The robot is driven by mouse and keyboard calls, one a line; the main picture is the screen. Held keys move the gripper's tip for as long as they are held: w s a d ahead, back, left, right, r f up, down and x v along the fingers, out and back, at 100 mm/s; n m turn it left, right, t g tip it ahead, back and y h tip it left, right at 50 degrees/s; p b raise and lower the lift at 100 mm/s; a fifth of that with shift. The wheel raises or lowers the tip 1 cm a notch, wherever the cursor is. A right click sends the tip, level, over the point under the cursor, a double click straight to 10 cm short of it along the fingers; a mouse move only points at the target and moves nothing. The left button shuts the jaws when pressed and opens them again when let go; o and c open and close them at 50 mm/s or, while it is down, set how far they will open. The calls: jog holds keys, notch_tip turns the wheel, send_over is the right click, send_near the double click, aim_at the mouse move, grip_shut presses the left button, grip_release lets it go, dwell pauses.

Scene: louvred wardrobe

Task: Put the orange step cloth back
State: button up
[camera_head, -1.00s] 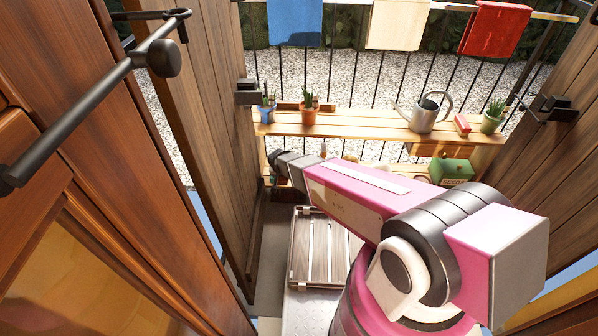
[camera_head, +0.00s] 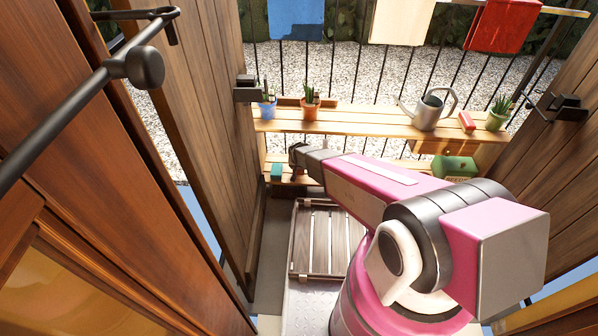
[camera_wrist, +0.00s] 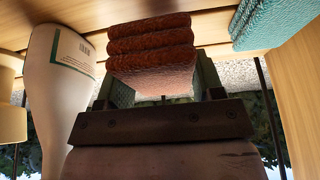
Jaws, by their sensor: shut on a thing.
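The orange step cloth (camera_wrist: 150,45), rust-coloured and folded in thick layers, is between the jaws of my gripper (camera_wrist: 160,88) in the wrist view. My gripper is shut on it. In the wrist view its folded edge lies close to pale wooden boards; I cannot tell whether it touches them. In the head view my arm reaches over to the lower shelf (camera_head: 318,180) of the bench, and its end hides the cloth.
A teal folded cloth (camera_wrist: 262,22) lies to the right in the wrist view, also on the lower shelf in the head view (camera_head: 276,172). A pale labelled container (camera_wrist: 68,85) stands close left of my gripper. Potted plants and a watering can (camera_head: 428,112) stand above. A green box (camera_head: 455,167) is at right.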

jog(key=shift+f, duration=2)
jog(key=shift+f, duration=0.15)
jog(key=o, duration=0.9)
jog(key=shift+c, duration=0.2)
jog(key=v, duration=1.2)
